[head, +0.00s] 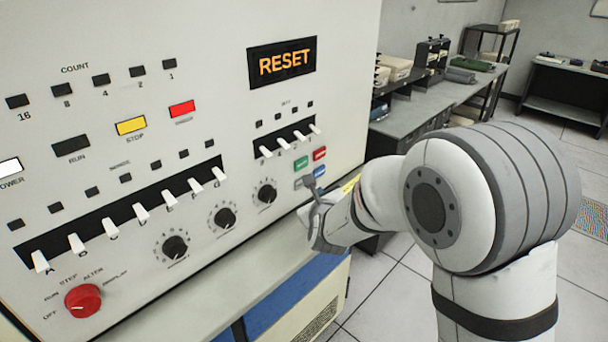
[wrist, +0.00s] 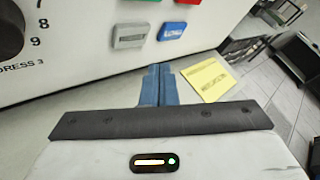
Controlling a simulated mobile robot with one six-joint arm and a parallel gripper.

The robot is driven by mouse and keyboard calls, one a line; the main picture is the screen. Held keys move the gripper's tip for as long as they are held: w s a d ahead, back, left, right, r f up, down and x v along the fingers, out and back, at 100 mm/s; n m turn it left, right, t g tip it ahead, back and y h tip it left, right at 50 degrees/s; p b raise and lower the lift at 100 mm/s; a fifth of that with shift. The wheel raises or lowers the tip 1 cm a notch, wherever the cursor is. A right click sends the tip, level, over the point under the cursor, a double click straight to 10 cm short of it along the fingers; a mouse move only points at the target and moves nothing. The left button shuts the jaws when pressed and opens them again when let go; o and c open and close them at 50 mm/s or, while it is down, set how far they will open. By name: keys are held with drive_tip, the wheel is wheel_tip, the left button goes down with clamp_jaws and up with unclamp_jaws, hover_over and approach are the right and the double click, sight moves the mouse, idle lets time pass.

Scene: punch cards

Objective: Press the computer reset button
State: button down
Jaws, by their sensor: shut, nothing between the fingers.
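The computer panel (head: 215,90) carries a dark display (head: 282,62) reading RESET in orange letters. Low on its right side is a cluster of small buttons: green (head: 301,163), red (head: 319,153), grey (head: 299,183) and blue (head: 320,171). The grey button (wrist: 130,36) and blue button (wrist: 172,31) also show in the wrist view; their labels are too blurred to read surely. My gripper (wrist: 157,68) is shut and empty, its fingertips just below these two buttons, apparently apart from them. In the head view, my gripper (head: 309,182) overlaps part of the grey button.
A yellow note (wrist: 209,80) lies on the ledge right of my fingers. Dials (head: 225,217), white toggle switches (head: 143,212) and a red knob (head: 83,300) stand out from the panel. A desk (head: 425,107) with equipment stands behind right; the floor at right is open.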

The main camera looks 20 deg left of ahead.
sight(301, 183)
drive_tip(key=shift+w+a+f+b, duration=0.1)
drive_tip(key=shift+w+a+b, duration=0.2)
drive_tip(key=shift+a+b, duration=0.3)
drive_tip(key=shift+w+a, duration=0.25)
drive_tip(key=shift+a, duration=0.4)
drive_tip(key=shift+w+a+b, duration=0.1)
drive_tip(key=shift+a+b, duration=0.05)
drive_tip(key=shift+b, duration=0.3)
idle(0.8)
drive_tip(key=shift+a, duration=0.1)
drive_tip(key=shift+w+a+b, duration=0.1)
drive_tip(key=shift+a+b, duration=0.05)
drive_tip(key=shift+b, duration=0.2)
